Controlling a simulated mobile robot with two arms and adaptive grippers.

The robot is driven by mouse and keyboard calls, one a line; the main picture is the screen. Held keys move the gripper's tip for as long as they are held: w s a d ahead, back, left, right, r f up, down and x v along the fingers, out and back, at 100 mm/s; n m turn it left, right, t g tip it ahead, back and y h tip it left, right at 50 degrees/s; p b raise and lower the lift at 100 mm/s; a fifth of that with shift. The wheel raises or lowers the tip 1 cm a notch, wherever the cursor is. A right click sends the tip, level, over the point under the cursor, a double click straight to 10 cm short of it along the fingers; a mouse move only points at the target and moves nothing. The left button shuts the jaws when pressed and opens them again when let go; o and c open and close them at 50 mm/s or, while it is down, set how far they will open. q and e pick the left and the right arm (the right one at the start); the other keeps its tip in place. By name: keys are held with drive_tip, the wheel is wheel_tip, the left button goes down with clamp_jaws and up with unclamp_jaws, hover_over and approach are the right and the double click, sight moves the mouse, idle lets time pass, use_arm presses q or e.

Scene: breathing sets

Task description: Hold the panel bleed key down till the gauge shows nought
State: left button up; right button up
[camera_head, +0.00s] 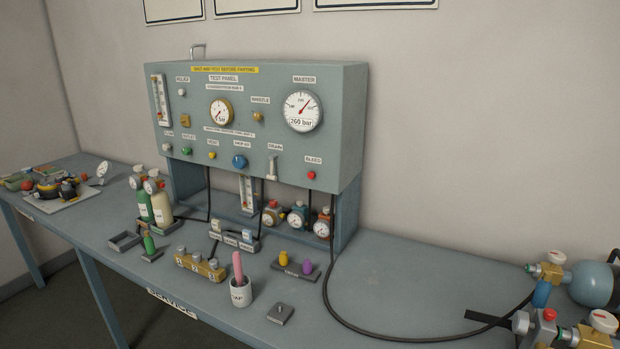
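The test panel (340,120) is a grey-green box standing at the back of the bench. The bleed key (311,175) is a small red round button at its lower right, below the label BLEED. Nothing touches it. The master gauge (302,111) is a white dial at the panel's upper right. Its red needle points up and right, and its readout shows about 260 bar. A smaller gauge (220,112) sits left of it; its reading is too small to tell. Neither of my grippers is in view.
A black hose (385,337) loops from below the panel over the bench (400,275). Green and cream cylinders (162,207), a brass block (200,266) and a cup (240,290) stand in front. Valves and a blue cylinder (595,284) lie at the right. The bench's right middle is mostly clear.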

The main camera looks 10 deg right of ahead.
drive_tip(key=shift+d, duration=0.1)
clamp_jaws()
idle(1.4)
